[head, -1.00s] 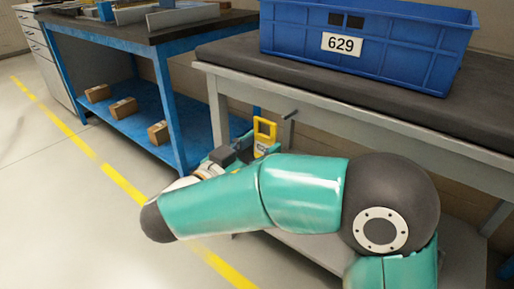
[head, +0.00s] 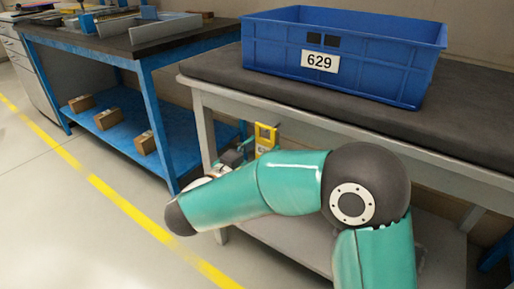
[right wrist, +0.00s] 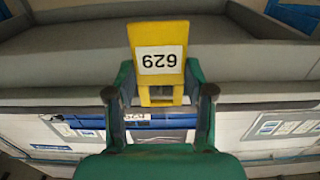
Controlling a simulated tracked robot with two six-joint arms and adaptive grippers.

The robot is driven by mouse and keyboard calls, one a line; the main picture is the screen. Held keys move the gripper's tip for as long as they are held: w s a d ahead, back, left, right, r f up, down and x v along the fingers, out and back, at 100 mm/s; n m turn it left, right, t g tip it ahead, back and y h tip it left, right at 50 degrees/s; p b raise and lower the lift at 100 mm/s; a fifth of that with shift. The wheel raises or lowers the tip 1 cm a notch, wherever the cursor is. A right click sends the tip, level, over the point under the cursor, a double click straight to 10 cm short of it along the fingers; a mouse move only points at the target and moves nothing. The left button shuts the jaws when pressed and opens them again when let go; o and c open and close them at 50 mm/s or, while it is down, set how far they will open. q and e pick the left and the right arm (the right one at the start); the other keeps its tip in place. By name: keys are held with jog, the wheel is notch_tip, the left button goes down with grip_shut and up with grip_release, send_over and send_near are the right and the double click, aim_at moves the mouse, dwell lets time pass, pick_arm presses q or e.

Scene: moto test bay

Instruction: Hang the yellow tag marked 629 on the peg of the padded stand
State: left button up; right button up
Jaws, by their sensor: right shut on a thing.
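My right gripper (head: 236,155) is shut on the yellow tag (head: 266,138) and holds it upright in front of the padded stand (head: 212,72), below its dark top. In the right wrist view the tag (right wrist: 158,40) rises from between the fingers (right wrist: 160,93), its white label 629 upside down. The tag overlaps the stand's front edge in the head view. I cannot make out the peg now; the tag seems to cover its place. I cannot tell whether they touch. My left gripper is not in view.
A blue crate (head: 380,62) labelled 629 sits on the stand's padded top. A blue workbench (head: 140,62) with cardboard boxes (head: 145,143) on its lower shelf stands to the left. A yellow line (head: 120,200) crosses the open floor.

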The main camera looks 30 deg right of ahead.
jog(key=shift+w+d+p, duration=0.2)
jog(key=shift+d+p, duration=0.15)
jog(key=shift+d, duration=0.2)
jog(key=shift+w+d+f, duration=0.1)
jog(key=shift+d+f, duration=0.05)
jog(key=shift+d, duration=0.05)
jog(key=shift+w+d+f+b, duration=0.15)
jog(key=shift+d+f+b, duration=0.25)
jog(key=shift+b, duration=0.6)
jog(key=shift+d+b, duration=0.1)
jog(key=shift+b, duration=0.65)
jog(key=o, duration=1)
